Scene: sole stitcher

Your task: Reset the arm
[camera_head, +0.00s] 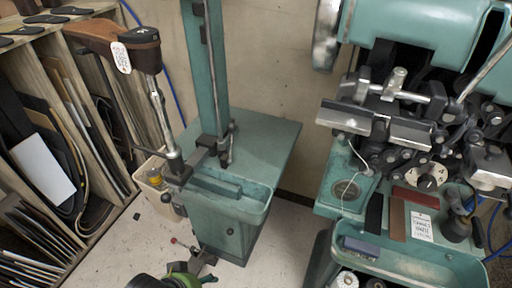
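The arm in the task may be the slim metal arm (162,118) at the left of the green machine stand, but I cannot tell for sure. It leans up and left from a dark joint (178,171) at the stand's edge. A brown, shoe-shaped block (108,37) with a white tag (121,57) appears at its upper end. The green stand (250,150) has an upright column (206,65) and a trough-like front. Neither of my grippers can be made out in the head view.
Wooden shelving (107,118) with upright sheets and soles stands at the left. A larger green machine (425,28) with metal clamps fills the right. A dark and green object (180,274) is cut off at the bottom. Some pale floor (112,245) is clear at lower left.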

